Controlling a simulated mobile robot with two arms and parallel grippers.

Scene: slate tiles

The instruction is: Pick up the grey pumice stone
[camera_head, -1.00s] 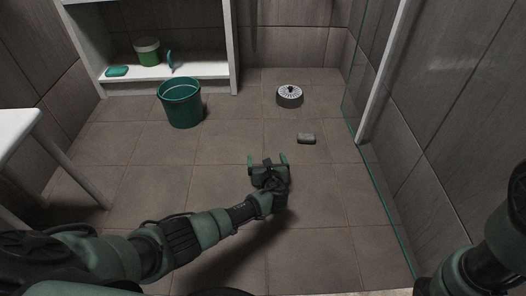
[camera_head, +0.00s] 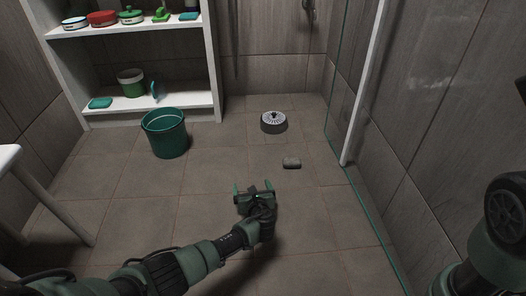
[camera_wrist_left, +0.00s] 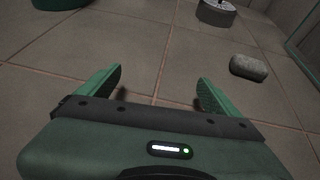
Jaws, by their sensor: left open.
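The grey pumice stone (camera_head: 291,163) lies on the tiled floor, right of the middle in the head view. It also shows at the upper right of the left wrist view (camera_wrist_left: 249,68). My left gripper (camera_head: 254,188) is open and empty, low over the floor, nearer to me and to the left of the stone. In the left wrist view its two green fingers (camera_wrist_left: 160,85) are spread with only floor between them, and the stone lies beyond and to the right of the right finger. Part of my right arm shows at the right edge; its gripper is out of view.
A round drain-like object (camera_head: 274,122) stands on the floor behind the stone. A green bucket (camera_head: 165,134) stands at the left, before a white shelf (camera_head: 147,105) with several items. A glass panel (camera_head: 352,165) rises to the right of the stone. The floor around the stone is clear.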

